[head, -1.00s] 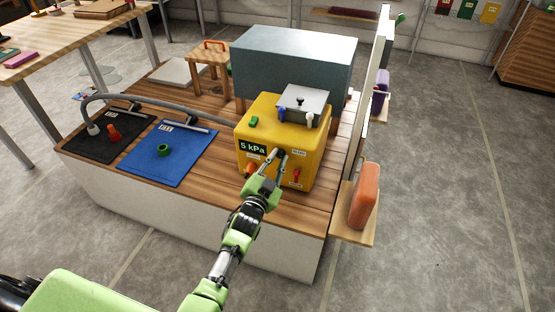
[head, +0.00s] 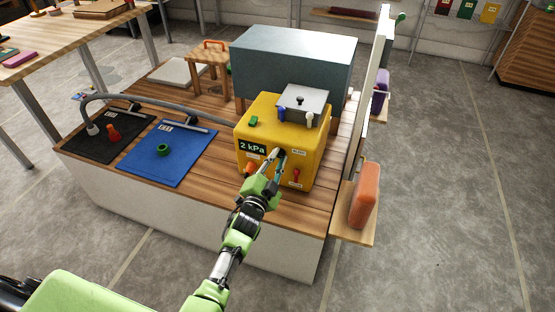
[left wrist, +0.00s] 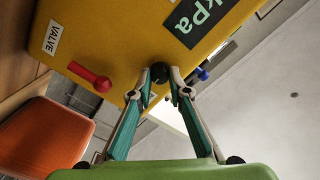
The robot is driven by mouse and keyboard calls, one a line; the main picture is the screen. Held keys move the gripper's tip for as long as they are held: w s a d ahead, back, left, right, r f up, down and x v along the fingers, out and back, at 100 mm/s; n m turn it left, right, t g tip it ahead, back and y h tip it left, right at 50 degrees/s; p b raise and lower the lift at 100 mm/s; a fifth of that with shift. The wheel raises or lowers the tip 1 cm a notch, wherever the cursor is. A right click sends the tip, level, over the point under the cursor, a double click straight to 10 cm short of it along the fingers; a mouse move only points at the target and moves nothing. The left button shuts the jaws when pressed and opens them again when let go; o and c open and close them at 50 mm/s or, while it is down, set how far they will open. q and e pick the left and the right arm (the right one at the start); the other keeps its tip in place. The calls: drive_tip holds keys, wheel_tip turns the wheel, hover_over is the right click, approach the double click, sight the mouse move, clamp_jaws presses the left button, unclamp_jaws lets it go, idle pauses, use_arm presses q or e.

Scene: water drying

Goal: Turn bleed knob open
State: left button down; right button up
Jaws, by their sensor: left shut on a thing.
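The yellow box (head: 262,118) stands on the wooden bench, and its display (head: 252,147) reads 2 kPa. The dark round bleed knob (left wrist: 159,72) is on its front face, between my fingertips in the left wrist view. My left gripper (head: 278,162) is shut on this knob, with one finger on each side, and partly hides it in the head view. The red valve handle (head: 296,175) is to the right and below; it also shows beside the VALVE label in the left wrist view (left wrist: 100,83). My right gripper is out of view.
A grey metal box (head: 298,103) with blue and white fittings sits on the yellow box. A large grey-blue block (head: 290,60) stands behind. An upright panel (head: 368,90) and orange block (head: 364,208) are at right. A blue mat (head: 180,170) lies left.

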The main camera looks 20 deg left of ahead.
use_arm(q)
drive_tip(key=c, duration=1.9)
unclamp_jaws()
drive_tip(key=s, duration=1.2)
drive_tip(key=shift+a, duration=0.15)
